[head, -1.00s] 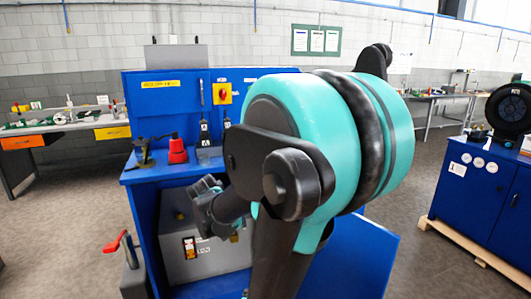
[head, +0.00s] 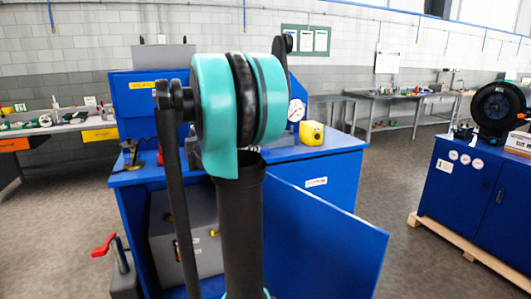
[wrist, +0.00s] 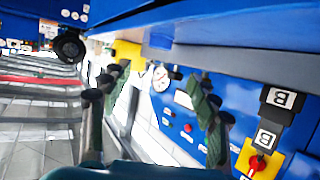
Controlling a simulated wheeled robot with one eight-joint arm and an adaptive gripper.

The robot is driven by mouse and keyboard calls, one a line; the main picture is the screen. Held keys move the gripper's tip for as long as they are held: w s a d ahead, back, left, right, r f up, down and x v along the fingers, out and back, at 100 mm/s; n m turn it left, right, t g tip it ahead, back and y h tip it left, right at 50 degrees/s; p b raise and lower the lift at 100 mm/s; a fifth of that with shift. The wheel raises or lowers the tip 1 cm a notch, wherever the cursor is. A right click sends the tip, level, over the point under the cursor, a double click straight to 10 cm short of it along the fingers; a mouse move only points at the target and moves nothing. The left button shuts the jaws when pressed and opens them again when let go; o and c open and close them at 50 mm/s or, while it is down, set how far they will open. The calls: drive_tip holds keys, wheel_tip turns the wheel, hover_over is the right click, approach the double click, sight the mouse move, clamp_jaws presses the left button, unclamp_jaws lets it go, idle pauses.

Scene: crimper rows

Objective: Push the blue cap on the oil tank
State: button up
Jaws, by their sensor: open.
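In the head view a grey box (head: 162,235), which may be the oil tank, sits inside the open blue cabinet (head: 125,195). My arm covers part of it. I cannot make out a blue cap in either view. My gripper (wrist: 155,85) shows in the wrist view with its two fingers wide apart and nothing between them. It faces the blue bench panel, tilted in the picture. In the head view my gripper is hidden behind my arm.
A pressure gauge (head: 296,110) and a yellow box (head: 312,133) stand on the bench top. An open blue door (head: 325,240) juts out in front. A red-handled tool (head: 105,246) stands at left. A blue cabinet with a black reel (head: 500,108) is at right.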

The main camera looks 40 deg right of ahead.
drive_tip(key=x, duration=1.3)
drive_tip(key=shift+d+f, duration=0.2)
drive_tip(key=shift+d, duration=0.05)
drive_tip(key=c, duration=0.9)
